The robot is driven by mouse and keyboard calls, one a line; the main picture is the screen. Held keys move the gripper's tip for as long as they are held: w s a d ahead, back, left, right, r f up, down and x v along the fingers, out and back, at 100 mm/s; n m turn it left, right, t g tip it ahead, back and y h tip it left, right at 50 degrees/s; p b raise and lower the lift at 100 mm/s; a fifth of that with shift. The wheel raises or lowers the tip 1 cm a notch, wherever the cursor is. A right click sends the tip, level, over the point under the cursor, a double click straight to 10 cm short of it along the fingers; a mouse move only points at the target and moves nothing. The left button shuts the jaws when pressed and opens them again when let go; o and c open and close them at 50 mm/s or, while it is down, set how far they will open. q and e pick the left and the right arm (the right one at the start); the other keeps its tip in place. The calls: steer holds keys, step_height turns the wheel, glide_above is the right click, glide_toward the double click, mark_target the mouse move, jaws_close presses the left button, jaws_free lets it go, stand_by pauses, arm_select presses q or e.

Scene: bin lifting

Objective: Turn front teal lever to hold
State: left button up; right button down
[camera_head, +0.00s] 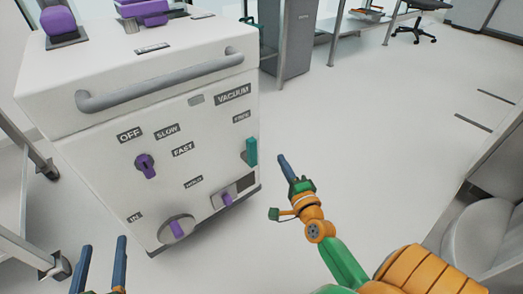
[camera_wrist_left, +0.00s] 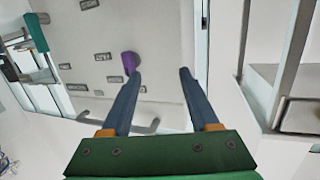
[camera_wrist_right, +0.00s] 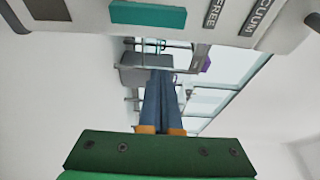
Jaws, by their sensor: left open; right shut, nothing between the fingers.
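The teal lever (camera_head: 251,152) is on the right side of the white machine's front panel, below the FREE label (camera_head: 241,117). The HOLD label (camera_head: 193,182) is lower and to its left. The lever looks roughly upright in the head view. It also shows in the right wrist view (camera_wrist_right: 148,15) at the top. My right gripper (camera_head: 284,160) is shut and empty, a little right of the lever and apart from it. Its closed fingers show in the right wrist view (camera_wrist_right: 160,80). My left gripper (camera_head: 103,250) is open and empty, low in front of the panel's left part.
The white machine (camera_head: 95,185) has a grey handle bar (camera_head: 160,80) across its top front. Purple knobs (camera_head: 146,166) sit on the panel. A grey bin (camera_head: 290,40) and a table stand behind. The floor to the right is clear.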

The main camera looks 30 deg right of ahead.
mark_target(249, 151)
arm_select(q)
steer(key=s+d+r+m+t+h+b, duration=0.1)
steer(key=s+r+t+h, duration=0.15)
steer(key=r+t, duration=0.4)
steer(key=s+r+m+t+h+b, duration=0.1)
steer(key=s+r+t+h, duration=0.15)
steer(key=r, duration=0.75)
steer(key=shift+n+g+y, duration=0.5)
steer(key=shift+g+y, duration=0.3)
steer(key=shift+y, duration=0.1)
steer(key=shift+w+d+f, duration=0.1)
steer(key=shift+w+f, duration=0.25)
steer(key=shift+f, duration=0.3)
steer(key=shift+w+a+f, duration=0.1)
steer(key=shift+w+f, duration=0.3)
steer(key=shift+f, duration=0.2)
steer(key=shift+w+d+f, duration=0.1)
steer(key=shift+w+f, duration=0.25)
steer(key=shift+f, duration=0.3)
arm_select(e)
steer(key=w+a, duration=0.1)
steer(key=w, duration=0.7)
steer(key=shift+w+a, duration=0.15)
steer(key=shift+a, duration=0.25)
